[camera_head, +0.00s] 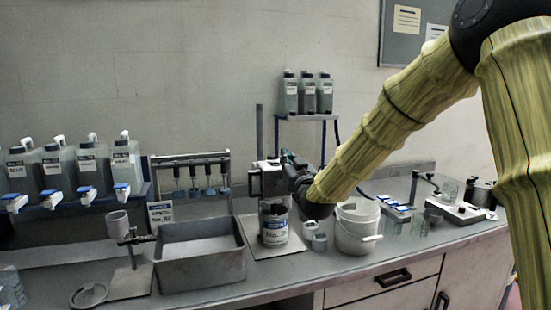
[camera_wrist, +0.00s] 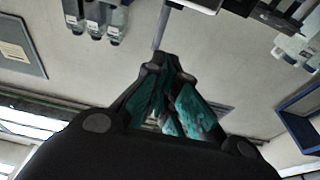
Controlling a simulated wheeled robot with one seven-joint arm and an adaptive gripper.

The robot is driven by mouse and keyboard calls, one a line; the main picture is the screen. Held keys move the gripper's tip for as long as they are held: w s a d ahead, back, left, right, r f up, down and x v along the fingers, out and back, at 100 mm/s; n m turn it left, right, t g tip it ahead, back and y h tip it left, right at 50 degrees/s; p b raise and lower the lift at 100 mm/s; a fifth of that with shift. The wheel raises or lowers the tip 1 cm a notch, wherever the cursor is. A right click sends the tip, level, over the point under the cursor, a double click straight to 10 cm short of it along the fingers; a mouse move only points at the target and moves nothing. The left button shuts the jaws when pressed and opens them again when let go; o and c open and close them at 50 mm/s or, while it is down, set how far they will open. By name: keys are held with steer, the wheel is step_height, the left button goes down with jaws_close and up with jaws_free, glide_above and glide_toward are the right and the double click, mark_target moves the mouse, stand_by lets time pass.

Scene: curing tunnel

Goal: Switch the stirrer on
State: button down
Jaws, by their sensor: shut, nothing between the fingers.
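The stirrer is a grey box-shaped head (camera_head: 268,179) on an upright post (camera_head: 260,130), over a labelled can (camera_head: 274,226) on a flat base plate (camera_head: 290,246). My gripper (camera_head: 287,157) is beside the stirrer head, at its right and about its height; I cannot tell whether they touch. In the wrist view the black and teal fingers (camera_wrist: 168,64) are drawn together and hold nothing. The post (camera_wrist: 161,28) shows just beyond the fingertips there, and part of a grey box shows at the top edge. The stirrer's switch cannot be made out.
A white bucket (camera_head: 357,228) stands right of the can, below my arm. A grey metal basin (camera_head: 200,262) is at the left. Several bottles (camera_head: 89,168) sit on a rack at far left, and three (camera_head: 307,94) on a raised shelf behind. A small bench device (camera_head: 455,212) is at right.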

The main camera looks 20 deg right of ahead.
steer(key=shift+d, duration=0.15)
steer(key=shift+w, duration=0.1)
step_height(320, 180, up, 2)
steer(key=p, duration=0.3)
glide_above(277, 167)
steer(key=shift+w, duration=0.3)
steer(key=shift+s+f, duration=0.15)
steer(key=shift+f, duration=0.8)
steer(key=shift+s+f+p, duration=0.1)
steer(key=shift+f+p, duration=0.35)
steer(key=shift+f, duration=0.55)
steer(key=shift+f, duration=0.1)
